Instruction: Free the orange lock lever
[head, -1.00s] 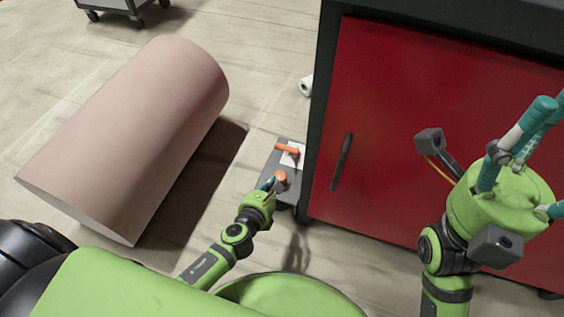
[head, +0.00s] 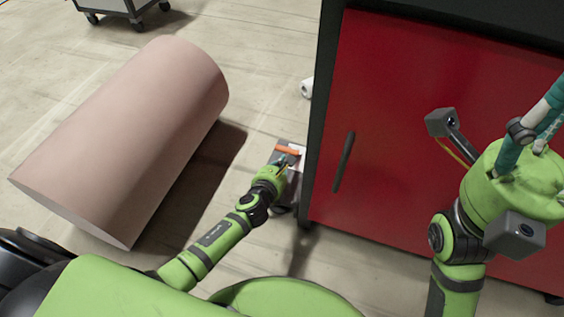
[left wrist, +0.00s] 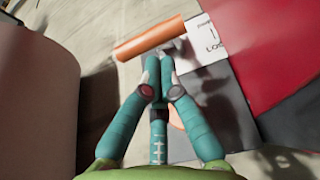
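The orange lock lever (head: 287,149) is a short bar on a low grey box beside the red cabinet. In the left wrist view the lever (left wrist: 150,38) lies slanted just beyond my fingertips. My left gripper (head: 284,164) is over the box; its teal fingers (left wrist: 161,58) converge with their tips together, close to the lever's near side. I cannot tell whether they touch it. A white label (left wrist: 205,38) with dark print is right of the lever. An orange patch on the box (left wrist: 176,115) is mostly hidden by a finger. My right gripper (head: 545,112) is raised at the right, fingers apart, partly cut off.
The red cabinet (head: 420,140) with a dark handle (head: 343,162) stands right of the box. A large pinkish cylinder (head: 130,135) lies on the floor at left. A white roll (head: 307,87) lies behind the box, and a cart (head: 125,8) is at the back. Floor between cylinder and box is clear.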

